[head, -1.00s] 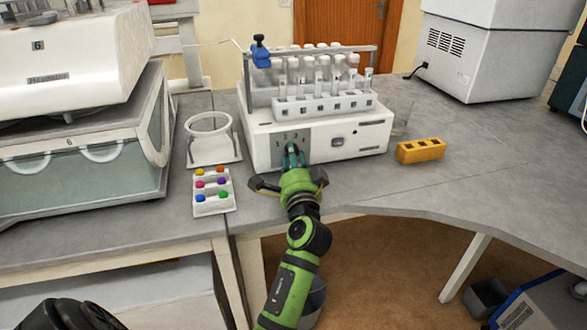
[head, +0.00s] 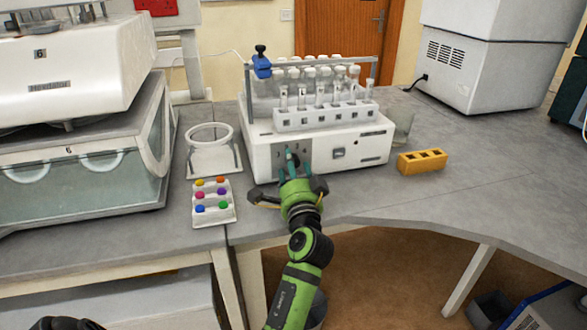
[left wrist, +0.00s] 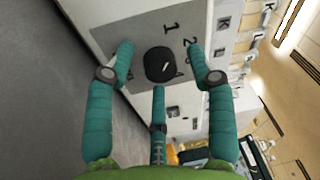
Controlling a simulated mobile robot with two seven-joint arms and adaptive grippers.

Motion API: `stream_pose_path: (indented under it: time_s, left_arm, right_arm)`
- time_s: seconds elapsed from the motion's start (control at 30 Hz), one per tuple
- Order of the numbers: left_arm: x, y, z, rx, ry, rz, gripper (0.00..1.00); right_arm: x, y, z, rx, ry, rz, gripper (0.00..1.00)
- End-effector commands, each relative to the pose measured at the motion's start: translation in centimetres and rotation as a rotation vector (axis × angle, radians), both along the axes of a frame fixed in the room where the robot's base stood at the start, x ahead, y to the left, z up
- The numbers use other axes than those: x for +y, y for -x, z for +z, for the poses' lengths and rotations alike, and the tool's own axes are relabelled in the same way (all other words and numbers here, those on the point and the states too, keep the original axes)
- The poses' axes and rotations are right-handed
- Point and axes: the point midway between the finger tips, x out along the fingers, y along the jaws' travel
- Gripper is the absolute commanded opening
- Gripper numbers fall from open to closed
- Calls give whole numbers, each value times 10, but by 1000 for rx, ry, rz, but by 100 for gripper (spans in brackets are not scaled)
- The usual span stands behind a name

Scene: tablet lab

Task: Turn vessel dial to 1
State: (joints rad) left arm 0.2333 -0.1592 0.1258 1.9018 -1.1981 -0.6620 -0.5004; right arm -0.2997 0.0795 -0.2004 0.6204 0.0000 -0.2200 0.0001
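The white vessel station (head: 262,160) stands on the bench, with a grey dial panel on its front. The panel carries a black round dial, clear in the left wrist view (left wrist: 159,65). A 1 and a 2 are readable beside it; further marks are partly hidden. A small pale mark shows on the dial, but I cannot tell which number it points to. My left gripper (head: 291,160), green with teal fingers, is at the panel. In the left wrist view its fingers (left wrist: 160,60) are spread around the dial, with gaps visible.
A rack of capped tubes (head: 322,116) stands on the station. A ring stand (head: 212,158) and a tray of coloured pieces (head: 215,209) are to the left. A yellow block (head: 421,161) and a clear glass (head: 402,128) are to the right.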

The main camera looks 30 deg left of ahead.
Motion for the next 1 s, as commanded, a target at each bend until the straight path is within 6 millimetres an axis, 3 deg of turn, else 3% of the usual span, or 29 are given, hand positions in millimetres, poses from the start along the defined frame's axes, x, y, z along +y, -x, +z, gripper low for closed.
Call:
stream_pose_path:
  time_s: [0.17, 0.63, 1.0]
  left_arm:
    - [0, 0, 7, -3, 0, -1, 55]
    - [0, 0, 88, -5, 0, 1, 55]
    - [1, 0, 100, 1, 0, 1, 55]
  right_arm:
    - [1, -1, 0, -1, -1, 1, 38]
    - [-1, 0, 0, 1, 1, 0, 38]
    - [0, 0, 0, 1, 1, 0, 38]
